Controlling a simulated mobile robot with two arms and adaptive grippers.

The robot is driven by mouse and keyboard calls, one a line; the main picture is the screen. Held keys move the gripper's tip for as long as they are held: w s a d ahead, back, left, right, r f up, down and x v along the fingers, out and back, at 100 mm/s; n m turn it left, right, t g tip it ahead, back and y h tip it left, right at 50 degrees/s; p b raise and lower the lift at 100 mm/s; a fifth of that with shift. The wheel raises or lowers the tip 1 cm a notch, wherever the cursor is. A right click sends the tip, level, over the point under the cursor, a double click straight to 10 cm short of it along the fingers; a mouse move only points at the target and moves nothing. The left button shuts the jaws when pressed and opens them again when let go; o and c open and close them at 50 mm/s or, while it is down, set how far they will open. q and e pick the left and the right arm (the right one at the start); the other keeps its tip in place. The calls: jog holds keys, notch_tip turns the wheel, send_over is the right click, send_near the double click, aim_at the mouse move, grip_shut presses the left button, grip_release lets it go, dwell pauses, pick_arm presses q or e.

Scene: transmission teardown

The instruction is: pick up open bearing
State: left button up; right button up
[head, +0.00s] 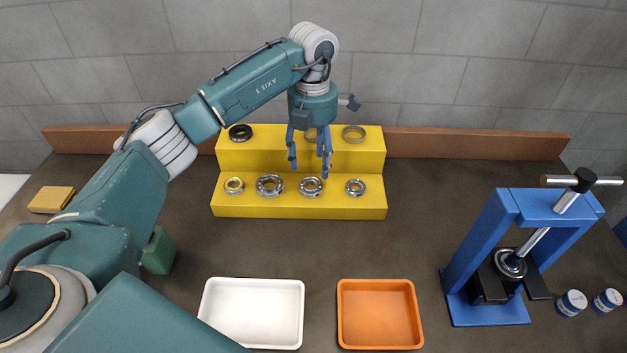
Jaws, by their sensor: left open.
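Several metal ring bearings sit on the lower step of the yellow stepped rack (299,211): a small one at the left (227,186), a larger one (261,190), a middle one (303,191) and a small one at the right (348,187). I cannot tell for sure which is the open bearing. My left gripper (309,169) is open and empty, pointing down, with its fingers just above the middle bearing in the picture. It partly hides a brass ring on the upper step. My right gripper is not in view.
The upper step holds a dark ring (240,127) and a brass ring (354,140). A white tray (252,345) and an orange tray (380,346) lie in front. A blue press (480,240) stands right, by two small jars. Dark table between rack and press is clear.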

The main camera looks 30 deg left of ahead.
aim_at(309, 181)
pick_arm(q)
jog(key=shift+s+f, duration=0.1)
jog(key=shift+f, duration=0.75)
jog(key=f+p, duration=0.2)
jog(key=f, duration=0.1)
jog(key=f+p, duration=0.1)
jog(key=f, duration=0.1)
jog(key=shift+s+a, duration=0.3)
jog(key=shift+f, duration=0.25)
jog(key=shift+w, duration=0.1)
jog(key=c, duration=1.1)
